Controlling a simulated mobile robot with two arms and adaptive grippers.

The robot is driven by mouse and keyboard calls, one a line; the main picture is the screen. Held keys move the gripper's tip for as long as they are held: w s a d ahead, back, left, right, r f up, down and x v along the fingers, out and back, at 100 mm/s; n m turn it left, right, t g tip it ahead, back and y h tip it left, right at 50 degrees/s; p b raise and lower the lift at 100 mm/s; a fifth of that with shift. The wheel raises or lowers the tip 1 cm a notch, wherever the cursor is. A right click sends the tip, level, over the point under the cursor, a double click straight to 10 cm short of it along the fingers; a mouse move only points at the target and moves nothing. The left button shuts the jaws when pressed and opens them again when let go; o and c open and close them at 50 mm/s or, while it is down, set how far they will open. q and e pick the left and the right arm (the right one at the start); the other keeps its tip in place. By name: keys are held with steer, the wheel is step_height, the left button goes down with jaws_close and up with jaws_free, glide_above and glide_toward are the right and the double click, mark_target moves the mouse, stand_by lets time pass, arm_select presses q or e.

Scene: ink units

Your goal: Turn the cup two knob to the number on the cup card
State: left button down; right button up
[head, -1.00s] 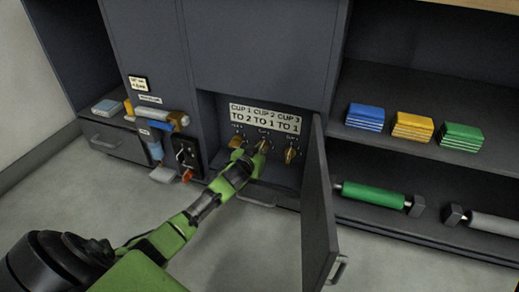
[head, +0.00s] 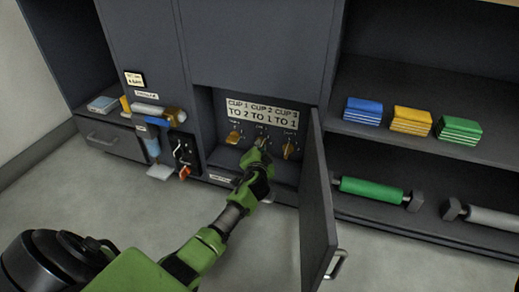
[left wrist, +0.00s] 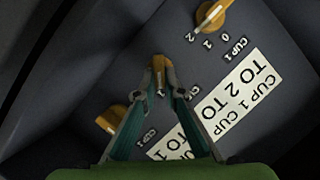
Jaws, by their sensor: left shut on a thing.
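The cup card (head: 262,114) is a white label above the three knobs and reads CUP 1 TO 2, CUP 2 TO 1, CUP 3 TO 1. The cup two knob (left wrist: 159,64) is the middle one, orange. My left gripper (left wrist: 162,80) is shut on it in the left wrist view; its fingers hide most of the knob and its numbers. In the head view my left gripper (head: 261,148) reaches into the recess from below and covers that knob. My right gripper is not in view.
The orange cup one knob (head: 234,137) and cup three knob (head: 289,150) flank the middle knob closely. An open door (head: 318,205) stands right of the recess. Shelves at right hold coloured stacks and a green roller (head: 370,190).

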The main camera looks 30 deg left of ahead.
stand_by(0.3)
arm_select(q)
steer(key=c, duration=2.1)
jaws_free()
steer(key=shift+c, duration=0.2)
steer(key=v, duration=1.2)
steer(key=shift+d, duration=0.1)
